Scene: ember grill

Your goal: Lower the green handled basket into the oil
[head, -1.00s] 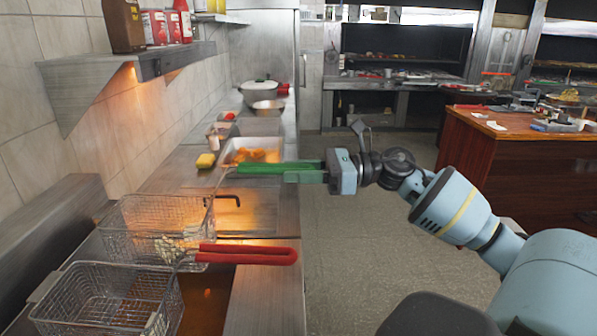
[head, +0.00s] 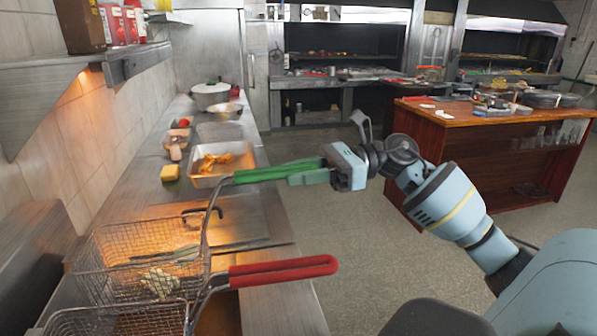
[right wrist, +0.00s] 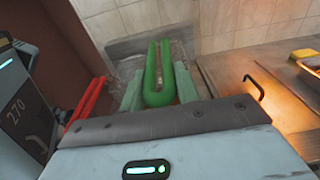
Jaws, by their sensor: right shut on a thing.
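The wire basket with the green handle (head: 150,235) is at the left of the head view, over the fryer. Its green handle (head: 262,172) reaches right to my right gripper (head: 305,174), which is shut on it. The handle's looped end shows between the fingers in the right wrist view (right wrist: 158,90). Pale food shows through the basket mesh. A nearer basket (head: 120,318) with a red handle (head: 285,270) sits in front, partly cut off. The oil under the green-handled basket is mostly hidden, so I cannot tell the basket's depth. My left gripper is not in view.
A metal tray of orange food (head: 250,160), a yellow sponge (head: 170,173) and a pot (head: 208,95) stand along the counter behind. A shelf (head: 85,68) juts from the left wall. Open floor (head: 350,260) lies right of the counter.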

